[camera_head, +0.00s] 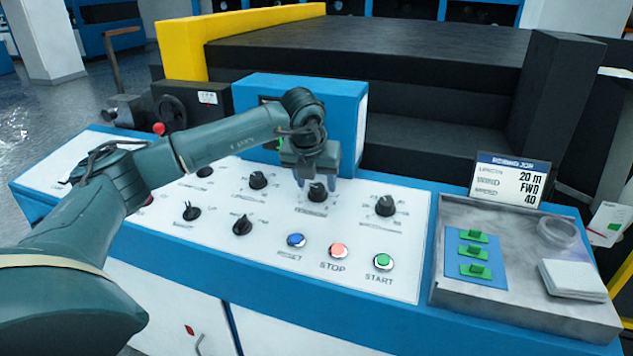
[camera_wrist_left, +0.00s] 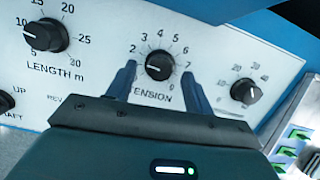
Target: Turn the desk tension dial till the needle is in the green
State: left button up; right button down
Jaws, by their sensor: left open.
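The tension dial (camera_head: 317,193) is a black knob on the white sloped panel of the desk. In the left wrist view the dial (camera_wrist_left: 160,66) has a numbered scale around it and the word TENSION below. My left gripper (camera_head: 318,178) is over the dial, pointing down. In the left wrist view its two fingers (camera_wrist_left: 159,70) stand apart on either side of the knob, with gaps between them and the knob. My right gripper is not in view.
Other knobs flank the dial, including a length knob (camera_wrist_left: 45,35) and a right-hand knob (camera_head: 386,206). Reset (camera_head: 296,240), stop (camera_head: 338,251) and start (camera_head: 383,262) buttons lie in front. A job sign (camera_head: 510,180) and a metal tray (camera_head: 450,295) are at the right.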

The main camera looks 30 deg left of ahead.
pick_arm(q)
jog(key=shift+x, duration=0.8)
jog(key=shift+c, duration=0.2)
jog(key=c, duration=0.9)
